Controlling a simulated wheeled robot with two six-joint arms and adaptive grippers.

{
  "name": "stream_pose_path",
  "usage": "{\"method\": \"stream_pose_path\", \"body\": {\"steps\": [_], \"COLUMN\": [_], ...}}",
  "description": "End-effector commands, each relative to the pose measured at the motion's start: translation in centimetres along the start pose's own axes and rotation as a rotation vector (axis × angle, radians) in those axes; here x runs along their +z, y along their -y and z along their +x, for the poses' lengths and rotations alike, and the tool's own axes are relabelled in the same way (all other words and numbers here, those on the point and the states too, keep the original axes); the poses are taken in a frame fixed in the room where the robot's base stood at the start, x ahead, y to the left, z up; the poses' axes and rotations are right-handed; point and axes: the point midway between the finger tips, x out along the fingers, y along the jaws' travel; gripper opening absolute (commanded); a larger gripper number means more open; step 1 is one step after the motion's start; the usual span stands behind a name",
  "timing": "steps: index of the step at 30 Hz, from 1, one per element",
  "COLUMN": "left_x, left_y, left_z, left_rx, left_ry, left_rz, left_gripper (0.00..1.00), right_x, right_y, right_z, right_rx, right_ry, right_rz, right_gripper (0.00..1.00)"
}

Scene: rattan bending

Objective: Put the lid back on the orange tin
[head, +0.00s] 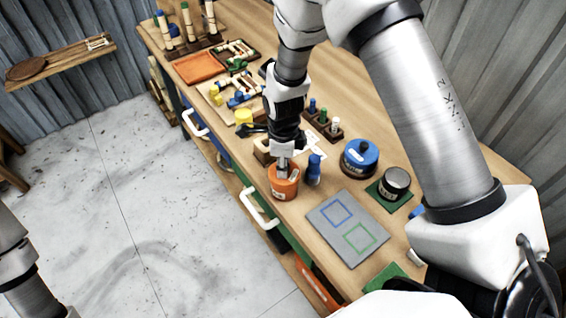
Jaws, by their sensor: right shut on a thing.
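The orange tin (283,190) stands upright near the front edge of the workbench, with a pale label on its side. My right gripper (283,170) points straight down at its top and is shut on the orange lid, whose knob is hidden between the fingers. The lid is at the tin's mouth; I cannot tell whether it is fully seated. Part of my left arm shows at the lower left, but its gripper is out of view.
A small blue bottle (314,169) stands close right of the orange tin. A blue tin (360,158) and a dark round tin (395,183) stand farther right. A grey mat (347,228) with blue and green squares lies in front. Racks and trays fill the bench's far left.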

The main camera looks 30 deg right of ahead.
Motion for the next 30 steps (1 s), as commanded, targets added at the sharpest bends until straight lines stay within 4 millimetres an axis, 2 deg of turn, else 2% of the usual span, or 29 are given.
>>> {"method": "stream_pose_path", "body": {"steps": [10, 11, 12, 13, 19, 20, 21, 22, 30], "left_x": [0.0, 0.0, 0.0, 0.0, 0.0, 0.0, 0.0, 0.0, 0.0], "left_y": [0.0, 0.0, 0.0, 0.0, 0.0, 0.0, 0.0, 0.0, 0.0], "left_z": [0.01, 0.01, 0.01, 0.01, 0.01, 0.01, 0.01, 0.01, -0.01], "left_rx": [0.0, 0.0, 0.0, 0.0, 0.0, 0.0, 0.0, 0.0, 0.0], "left_ry": [0.0, 0.0, 0.0, 0.0, 0.0, 0.0, 0.0, 0.0, 0.0], "left_rz": [0.0, 0.0, 0.0, 0.0, 0.0, 0.0, 0.0, 0.0, 0.0], "left_gripper": [0.4, 0.4, 0.4, 0.4, 0.4, 0.4, 0.4, 0.4, 0.4], "right_x": [0.0, 0.0, 0.0, 0.0, 0.0, 0.0, 0.0, 0.0, 0.0], "right_y": [0.01, 0.01, 0.01, 0.01, 0.01, 0.0, 0.0, 0.0, 0.01], "right_z": [0.02, 0.02, 0.02, 0.02, 0.02, 0.03, 0.03, 0.03, 0.01], "right_rx": [0.0, 0.0, 0.0, 0.0, 0.0, 0.0, 0.0, 0.0, 0.0], "right_ry": [0.0, 0.0, 0.0, 0.0, 0.0, 0.0, 0.0, 0.0, 0.0], "right_rz": [0.0, 0.0, 0.0, 0.0, 0.0, 0.0, 0.0, 0.0, 0.0], "right_gripper": [0.0, 0.34, 0.48, 0.53, 0.53, 0.6, 0.72, 0.78, 0.78]}}
